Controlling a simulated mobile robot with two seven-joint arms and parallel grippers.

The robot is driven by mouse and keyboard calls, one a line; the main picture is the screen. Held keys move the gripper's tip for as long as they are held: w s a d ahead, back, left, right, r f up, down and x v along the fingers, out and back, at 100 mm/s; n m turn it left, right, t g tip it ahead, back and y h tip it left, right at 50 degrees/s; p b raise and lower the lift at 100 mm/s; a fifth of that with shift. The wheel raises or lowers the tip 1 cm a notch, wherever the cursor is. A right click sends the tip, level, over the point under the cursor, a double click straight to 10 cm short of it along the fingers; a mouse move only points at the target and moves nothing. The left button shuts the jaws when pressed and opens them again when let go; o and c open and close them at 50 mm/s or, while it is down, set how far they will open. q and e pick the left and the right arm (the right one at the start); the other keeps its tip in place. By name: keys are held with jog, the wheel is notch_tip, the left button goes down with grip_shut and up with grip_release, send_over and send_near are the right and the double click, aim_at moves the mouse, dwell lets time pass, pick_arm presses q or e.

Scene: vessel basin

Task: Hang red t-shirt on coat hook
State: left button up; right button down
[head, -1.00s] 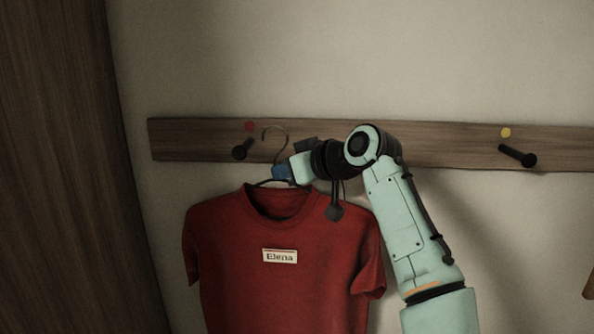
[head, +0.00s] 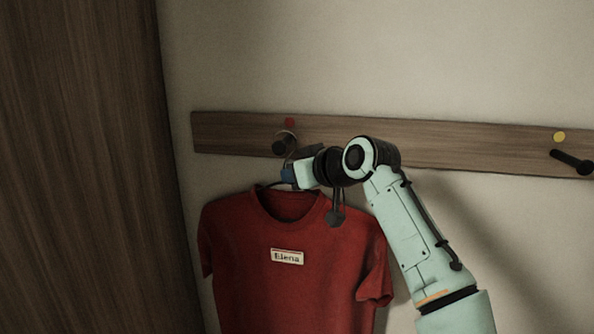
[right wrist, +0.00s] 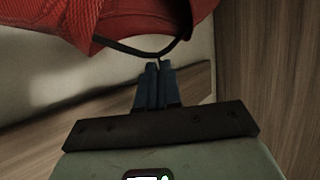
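The red t-shirt (head: 292,290) with an "Elena" label (head: 287,257) hangs on a dark hanger (head: 272,185). My right gripper (head: 288,175) is at the hanger's neck, above the collar. In the right wrist view my blue fingers (right wrist: 158,68) are closed together at the middle of the hanger (right wrist: 135,50), with the shirt (right wrist: 195,14) beyond. The dark coat hook (head: 279,148) under the red dot (head: 289,123) is just above the gripper. The hanger's curved top overlaps this hook in the head view; I cannot tell whether it rests on it. My left gripper is not in view.
The wooden rail (head: 450,147) runs along the pale wall. A second dark hook (head: 572,162) sits under a yellow dot (head: 559,137) at the right. A tall wooden panel (head: 80,160) stands close on the left. The wall above the rail is clear.

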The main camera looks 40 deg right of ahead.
jog(key=shift+f, duration=0.2)
jog(key=shift+w, duration=0.2)
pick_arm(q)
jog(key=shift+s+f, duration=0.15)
pick_arm(e)
jog(key=c, duration=1.2)
grip_release()
jog(key=shift+s, duration=0.1)
jog(key=shift+c, duration=0.2)
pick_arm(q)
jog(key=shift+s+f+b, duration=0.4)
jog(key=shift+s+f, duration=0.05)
pick_arm(e)
jog(key=v, duration=1.3)
jog(key=shift+s, duration=0.15)
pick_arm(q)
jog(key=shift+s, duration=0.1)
pick_arm(e)
jog(key=shift+a, duration=0.15)
